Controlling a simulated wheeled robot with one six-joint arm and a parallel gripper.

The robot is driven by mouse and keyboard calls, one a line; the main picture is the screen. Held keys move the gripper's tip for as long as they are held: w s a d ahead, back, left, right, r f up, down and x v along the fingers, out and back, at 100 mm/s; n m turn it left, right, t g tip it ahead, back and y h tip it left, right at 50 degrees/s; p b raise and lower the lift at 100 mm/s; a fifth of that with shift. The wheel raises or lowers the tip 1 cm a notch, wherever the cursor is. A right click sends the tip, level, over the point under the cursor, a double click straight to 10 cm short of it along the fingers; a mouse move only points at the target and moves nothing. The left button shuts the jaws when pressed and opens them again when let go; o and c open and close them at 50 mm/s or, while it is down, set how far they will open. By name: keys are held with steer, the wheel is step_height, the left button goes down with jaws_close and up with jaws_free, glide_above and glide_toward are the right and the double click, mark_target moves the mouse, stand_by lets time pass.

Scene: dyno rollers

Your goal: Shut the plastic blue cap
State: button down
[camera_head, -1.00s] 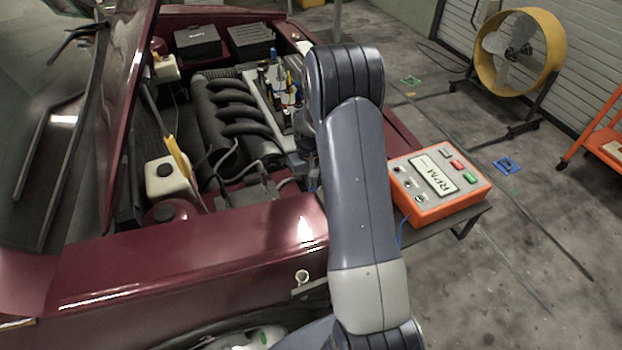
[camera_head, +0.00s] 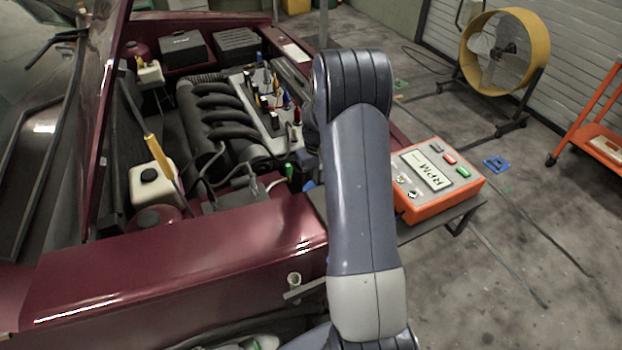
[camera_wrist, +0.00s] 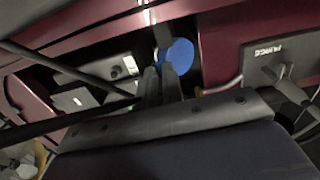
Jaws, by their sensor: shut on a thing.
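The round blue cap (camera_wrist: 179,58) shows in the middle of the wrist view, in a dark gap of the maroon engine bay. A bit of blue (camera_head: 308,185) also shows in the head view, at the left edge of my arm, and looks like the same cap. My gripper (camera_wrist: 163,76) has its two fingers close together at the lower edge of the cap and is shut on it. The exact contact is hard to make out. In the head view my gripper is hidden behind my arm.
The car's maroon front edge (camera_head: 200,245) lies below the engine (camera_head: 215,120). A white reservoir (camera_head: 150,188) with a yellow piece stands at the left. An orange RPM box (camera_head: 438,180) rests on a shelf at the right. Hoses and cables crowd the bay.

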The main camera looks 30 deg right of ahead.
steer(key=shift+d+f, duration=0.3)
steer(key=shift+d, duration=0.1)
steer(key=c, duration=2.1)
jaws_free()
steer(key=shift+d, duration=0.1)
steer(key=o, duration=0.5)
steer(key=shift+r, duration=0.1)
steer(key=shift+c, duration=0.2)
step_height(320, 180, up, 11)
steer(key=shift+a+b, duration=0.25)
steer(key=shift+b, duration=0.1)
steer(key=shift+o, duration=0.5)
